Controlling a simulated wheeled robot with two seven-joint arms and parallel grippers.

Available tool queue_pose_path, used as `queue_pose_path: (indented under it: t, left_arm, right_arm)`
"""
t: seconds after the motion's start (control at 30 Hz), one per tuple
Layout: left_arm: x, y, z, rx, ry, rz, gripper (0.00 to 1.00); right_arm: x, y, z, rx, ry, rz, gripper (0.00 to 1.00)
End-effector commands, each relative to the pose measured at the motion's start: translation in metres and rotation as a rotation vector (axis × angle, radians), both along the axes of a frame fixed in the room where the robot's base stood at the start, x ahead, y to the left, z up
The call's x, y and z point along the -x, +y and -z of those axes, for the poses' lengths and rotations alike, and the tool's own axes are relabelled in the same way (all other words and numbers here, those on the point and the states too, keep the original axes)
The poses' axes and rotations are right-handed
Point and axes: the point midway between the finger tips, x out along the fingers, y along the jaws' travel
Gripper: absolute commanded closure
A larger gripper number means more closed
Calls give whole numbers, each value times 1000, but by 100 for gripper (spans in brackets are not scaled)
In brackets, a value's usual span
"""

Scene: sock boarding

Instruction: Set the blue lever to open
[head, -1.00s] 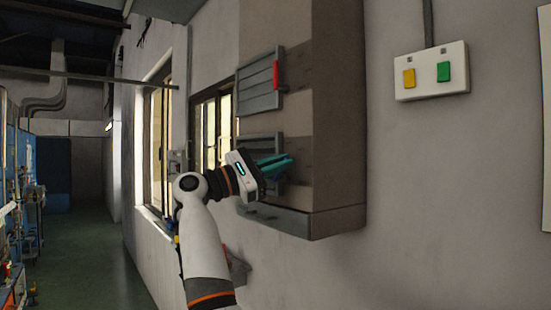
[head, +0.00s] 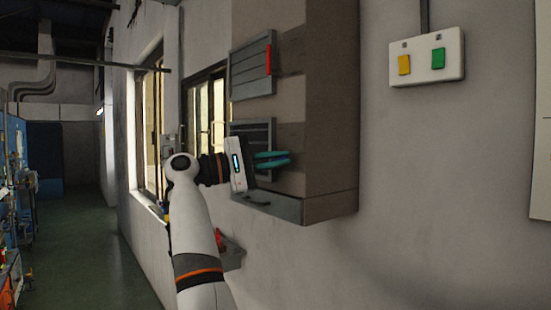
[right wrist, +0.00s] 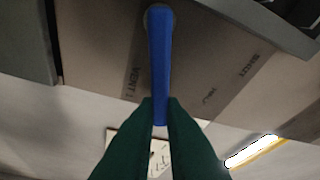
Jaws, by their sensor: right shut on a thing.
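The blue lever (right wrist: 160,60) hangs from a round pivot at the top of the right wrist view, its free end between my right fingers. My right gripper (right wrist: 160,115) is shut on that end, with one green finger on each side. In the head view my right gripper (head: 274,159) is at the lower louvred vent (head: 256,128) on the brown wall box (head: 331,100). The lever cannot be made out there behind the fingers. My left gripper is not in view.
An upper louvred vent (head: 250,70) with a red lever (head: 268,60) sits above. A switch box (head: 427,60) with yellow and green buttons is on the wall to the right. A grey drawer-like ledge (head: 266,205) lies below my gripper. Windows are behind my arm.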

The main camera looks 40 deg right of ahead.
Motion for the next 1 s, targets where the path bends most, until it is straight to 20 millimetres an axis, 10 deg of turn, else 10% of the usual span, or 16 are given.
queue_pose_path:
  t: [0.33,0.5,1.0]
  left_arm:
    - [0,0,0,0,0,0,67]
    - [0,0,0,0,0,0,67]
    - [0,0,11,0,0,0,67]
  right_arm:
    - [0,0,1,-3,-5,-1,100]
    - [0,0,1,-1,-4,0,69]
    - [-14,26,6,0,-2,-4,69]
